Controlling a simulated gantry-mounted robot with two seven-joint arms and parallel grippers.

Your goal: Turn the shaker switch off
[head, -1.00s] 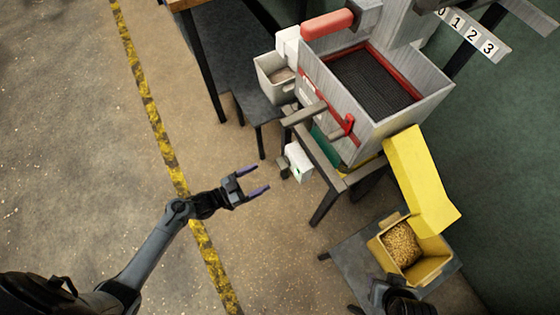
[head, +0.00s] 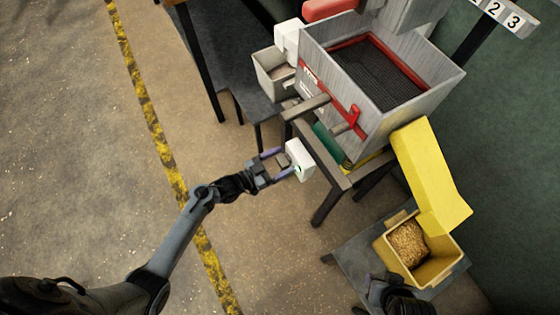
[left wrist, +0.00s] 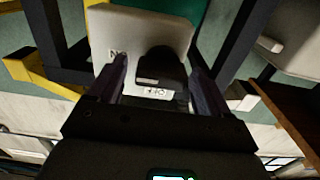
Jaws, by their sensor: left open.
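The shaker switch is a white box (head: 300,158) at the front of the shaker stand. In the left wrist view, the white box (left wrist: 108,38) carries a dark protruding knob or lever (left wrist: 160,66) with a small marked label below it. My left gripper (head: 281,163) is open right at the box. In the left wrist view, the left gripper's fingers (left wrist: 159,78) stand on either side of the dark knob; whether they touch it I cannot tell. My right gripper (head: 388,294) is dark and partly cut off at the bottom edge, and its jaws are unclear.
The grey shaker (head: 355,125) with a mesh tray and red clamp stands above the switch. A yellow chute (head: 430,180) leads to a yellow bin (head: 440,265) holding grain. A beige bin (head: 268,75) is at the left. Open floor lies left of the stand.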

